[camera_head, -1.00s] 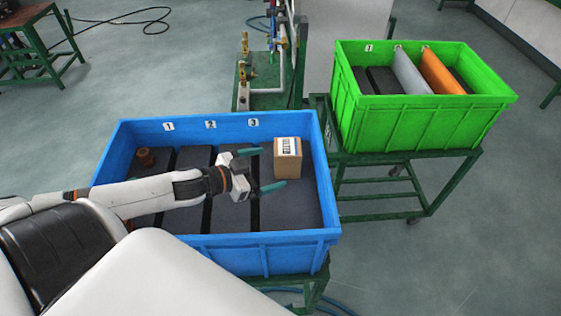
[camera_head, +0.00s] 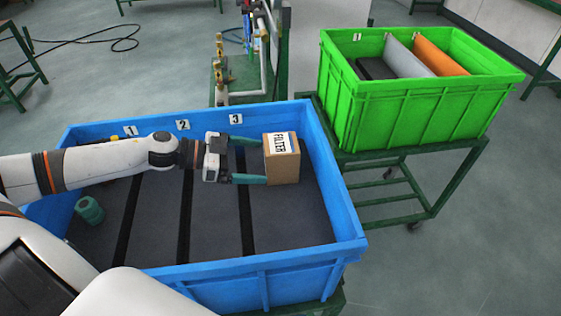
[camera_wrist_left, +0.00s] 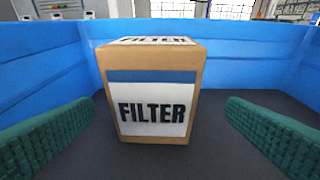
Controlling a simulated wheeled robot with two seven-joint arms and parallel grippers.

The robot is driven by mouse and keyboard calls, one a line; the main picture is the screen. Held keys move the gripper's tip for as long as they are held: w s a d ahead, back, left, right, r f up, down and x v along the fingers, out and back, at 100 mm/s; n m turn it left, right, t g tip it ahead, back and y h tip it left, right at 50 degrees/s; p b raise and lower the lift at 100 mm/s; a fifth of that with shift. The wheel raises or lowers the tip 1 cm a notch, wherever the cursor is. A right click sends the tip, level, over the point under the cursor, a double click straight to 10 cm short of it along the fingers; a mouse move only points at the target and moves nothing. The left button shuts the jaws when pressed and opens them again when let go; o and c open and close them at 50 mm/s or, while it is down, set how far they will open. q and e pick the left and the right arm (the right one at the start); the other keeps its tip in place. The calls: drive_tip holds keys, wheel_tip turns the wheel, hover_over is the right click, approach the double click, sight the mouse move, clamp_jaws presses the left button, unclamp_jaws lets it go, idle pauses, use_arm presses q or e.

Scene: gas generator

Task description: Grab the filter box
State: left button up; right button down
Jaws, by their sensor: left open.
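The filter box (camera_head: 282,160) is a brown carton with a white FILTER label. It stands upright in the compartment marked 3, at the right end of the blue bin (camera_head: 270,262). In the left wrist view the filter box (camera_wrist_left: 150,92) stands ahead, between the two green fingers but beyond their tips. My left gripper (camera_head: 250,160) is open and empty, with its fingertips at the left side of the box; in the head view the near finger reaches close to it. Contact cannot be told. My right gripper is not in view.
A green bin (camera_head: 420,115) with grey and orange panels stands on a green cart at the right. A teal roll (camera_head: 89,209) lies in the blue bin's left compartment. The blue bin's walls surround the box at back and right. Dark dividers separate the compartments.

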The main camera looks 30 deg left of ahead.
sight(281, 161)
use_arm(q)
drive_tip(key=shift+x, duration=1)
drive_tip(key=x, duration=0.2)
drive_tip(key=p+x, duration=0.1)
drive_tip(key=x, duration=0.1)
drive_tip(key=shift+w, duration=0.4)
drive_tip(key=shift+w+d+f, duration=0.25)
drive_tip(key=shift+d, duration=0.1)
drive_tip(key=c, duration=1.2)
